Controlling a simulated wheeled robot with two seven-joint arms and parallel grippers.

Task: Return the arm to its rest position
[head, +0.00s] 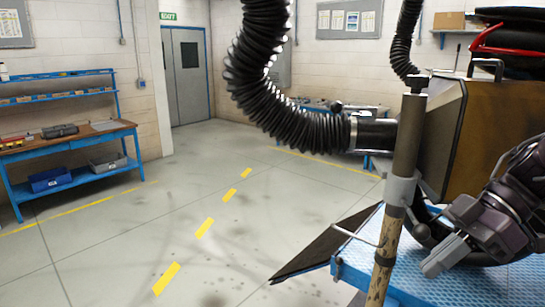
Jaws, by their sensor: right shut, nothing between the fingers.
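My right arm comes in from the right edge. Its gripper (443,256) is shut and empty, with its light grey fingers pointing down and left over the blue platform (490,284). The gripper is close to a dark curved tube and to the right of a worn upright post (385,255). I cannot tell whether it touches anything there. My left arm and gripper are not in view.
A thick black hose (310,130) hangs from above and joins a pipe by a brown box-shaped machine (485,130). A dark ramp (330,245) slopes down from the platform. A blue workbench (75,150) stands at left. The floor with yellow dashes is clear.

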